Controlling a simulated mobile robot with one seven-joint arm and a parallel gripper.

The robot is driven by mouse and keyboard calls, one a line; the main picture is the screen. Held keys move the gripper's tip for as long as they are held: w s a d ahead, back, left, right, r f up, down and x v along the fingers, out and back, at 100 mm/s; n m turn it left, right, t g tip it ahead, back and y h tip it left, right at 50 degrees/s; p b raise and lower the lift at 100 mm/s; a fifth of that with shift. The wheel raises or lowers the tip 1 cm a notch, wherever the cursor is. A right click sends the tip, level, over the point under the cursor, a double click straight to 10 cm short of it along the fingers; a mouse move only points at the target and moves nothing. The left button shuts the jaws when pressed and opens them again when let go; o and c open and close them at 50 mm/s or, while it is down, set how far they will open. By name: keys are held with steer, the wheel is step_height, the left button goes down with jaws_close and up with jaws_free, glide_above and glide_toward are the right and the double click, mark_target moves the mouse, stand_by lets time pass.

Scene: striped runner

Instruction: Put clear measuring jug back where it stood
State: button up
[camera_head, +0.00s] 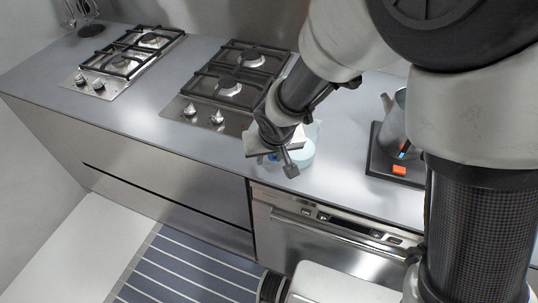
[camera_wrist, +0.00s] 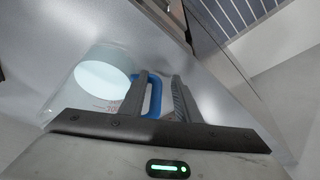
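The clear measuring jug (camera_head: 304,154) is on the grey counter near its front edge, partly behind my gripper. In the wrist view the jug (camera_wrist: 88,88) shows at left with a pale blue-white round surface inside its clear wall and a blue handle on its right side. My gripper (camera_head: 280,165) is low over the counter at the jug. In the wrist view my fingers (camera_wrist: 160,98) stand apart with the blue handle between them. A gap shows between the handle and the right finger. The jug's base contact is partly hidden.
Two gas hobs (camera_head: 228,88) (camera_head: 125,58) are set in the counter to the left. A dark tray (camera_head: 378,165) with a grey pot (camera_head: 393,122) and an orange item (camera_head: 399,170) is at right. A dishwasher (camera_head: 325,235) is below the counter; a striped runner (camera_head: 185,270) lies on the floor.

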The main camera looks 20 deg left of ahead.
steer(key=shift+r+p, duration=0.3)
steer(key=shift+r, duration=0.15)
steer(key=p+v, duration=0.2)
steer(key=v, duration=0.9)
steer(key=w+d+r+m+t+h, duration=0.15)
steer(key=d+r, duration=0.25)
steer(key=d, duration=0.4)
steer(key=d+r+m, duration=0.2)
steer(key=d+r, duration=0.3)
steer(key=d, duration=0.2)
steer(key=s+d+r+m, duration=0.1)
steer(key=s+d+r, duration=0.1)
steer(key=d, duration=0.3)
steer(key=s+d+r+m, duration=0.1)
steer(key=s+d, duration=0.3)
steer(key=d, duration=0.1)
steer(key=s+d+r+m+h, duration=0.1)
steer(key=s+d+r, duration=0.1)
steer(key=d, duration=0.3)
steer(key=shift+s+r, duration=0.3)
steer(key=shift+s, duration=0.25)
